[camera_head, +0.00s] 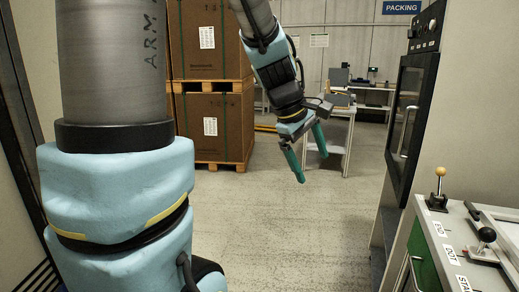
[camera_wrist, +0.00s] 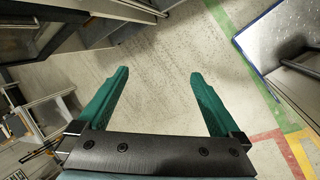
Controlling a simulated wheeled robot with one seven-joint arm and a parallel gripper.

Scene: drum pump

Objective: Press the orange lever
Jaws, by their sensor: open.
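A lever with an orange-yellow ball knob (camera_head: 440,171) stands upright on a black base, on top of the console (camera_head: 428,226) at the right of the head view. My gripper (camera_head: 312,168) hangs in the air in the middle of the head view, left of the lever and clearly apart from it. Its two green fingers are spread wide and hold nothing. In the wrist view, my gripper (camera_wrist: 160,74) shows bare grey floor between the fingers. I cannot make out the orange lever in the wrist view.
A second lever with a black knob (camera_head: 487,235) stands nearer on the same console. A tall cabinet with a dark glass door (camera_head: 409,115) rises behind the console. Stacked cartons on pallets (camera_head: 216,127) and a white table (camera_head: 337,140) stand farther back. The floor between is clear.

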